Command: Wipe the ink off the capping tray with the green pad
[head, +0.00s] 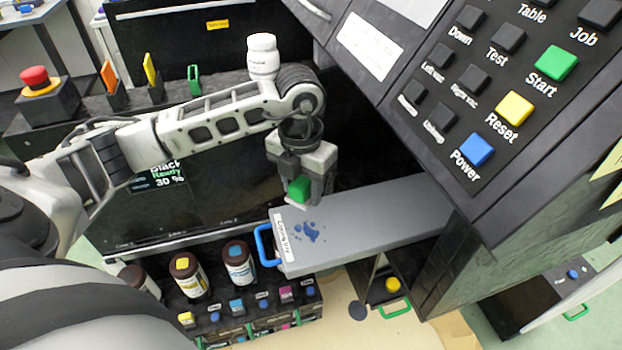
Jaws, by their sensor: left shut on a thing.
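The capping tray (375,222) is a long grey drawer-like slab pulled out from the machine, with a blue handle (265,245) at its left end. A blue ink stain (308,233) with several blots lies on its top near the handle. My left gripper (302,192) is above that end of the tray, pointing down, shut on the green pad (299,188). The pad is partly hidden by the fingers. I cannot tell whether it touches the tray. My right gripper is not in view.
The control panel with buttons (500,90) overhangs at the right. Ink bottles (238,264) stand in a rack below the tray at left. A white bottle (263,56) and coloured tools (150,70) stand on the shelf behind my arm. A red stop button (36,78) is far left.

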